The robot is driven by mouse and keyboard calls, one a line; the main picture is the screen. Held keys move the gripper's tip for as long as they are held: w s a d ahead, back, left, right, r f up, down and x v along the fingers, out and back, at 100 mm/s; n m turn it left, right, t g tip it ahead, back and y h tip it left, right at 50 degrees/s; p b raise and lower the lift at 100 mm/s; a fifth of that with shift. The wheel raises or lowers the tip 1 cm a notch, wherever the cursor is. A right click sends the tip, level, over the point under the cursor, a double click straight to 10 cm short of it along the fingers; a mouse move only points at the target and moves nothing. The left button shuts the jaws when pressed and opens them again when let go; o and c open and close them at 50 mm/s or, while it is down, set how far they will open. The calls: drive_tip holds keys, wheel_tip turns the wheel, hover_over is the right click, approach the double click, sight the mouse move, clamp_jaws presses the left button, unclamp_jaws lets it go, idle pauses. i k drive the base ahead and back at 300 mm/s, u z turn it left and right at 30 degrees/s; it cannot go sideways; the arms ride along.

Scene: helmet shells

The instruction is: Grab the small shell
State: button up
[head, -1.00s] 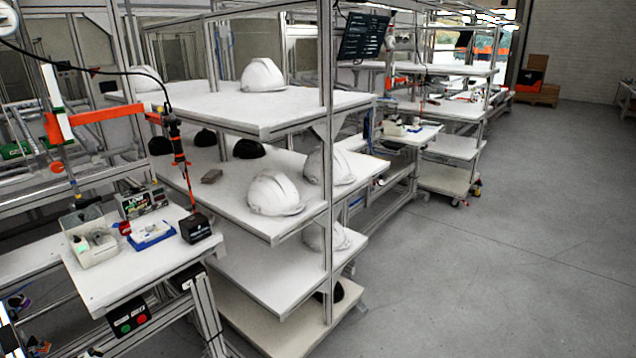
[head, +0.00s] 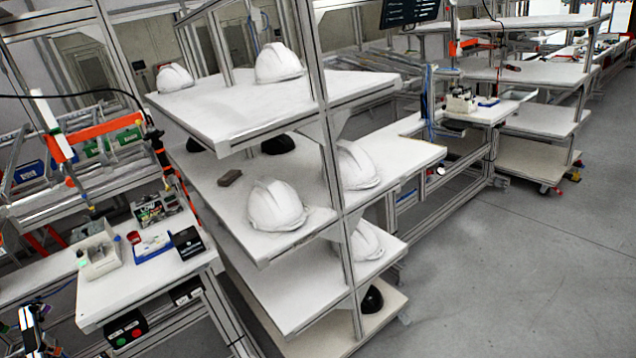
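White helmet shells sit on the shelf rack: two on the top shelf, one at the back left (head: 173,78) and one near the middle (head: 277,63). On the second shelf, one (head: 276,206) is at the front and another (head: 357,166) is behind the post. One more (head: 366,241) is on the third shelf. Smaller-looking black shells show too: one (head: 278,144) at the back of the second shelf, partly hidden by the top shelf, and one (head: 371,299) on the bottom shelf. I cannot tell which is the small shell.
The shelf rack (head: 225,125) has metal posts in front of some shells. A small brown block (head: 230,178) lies on the second shelf. A workbench (head: 130,290) with boxes and a hanging tool stands at left. Grey floor (head: 530,270) is open at right.

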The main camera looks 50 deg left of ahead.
sight(273, 205)
drive_tip(key=u, duration=0.25)
drive_tip(key=i, duration=1.2)
drive_tip(key=u, duration=1)
drive_tip(key=i, duration=0.55)
drive_tip(key=u, duration=0.3)
drive_tip(key=k, duration=0.95)
drive_tip(key=u, duration=0.15)
drive_tip(key=i, duration=0.9)
drive_tip(key=z, duration=0.05)
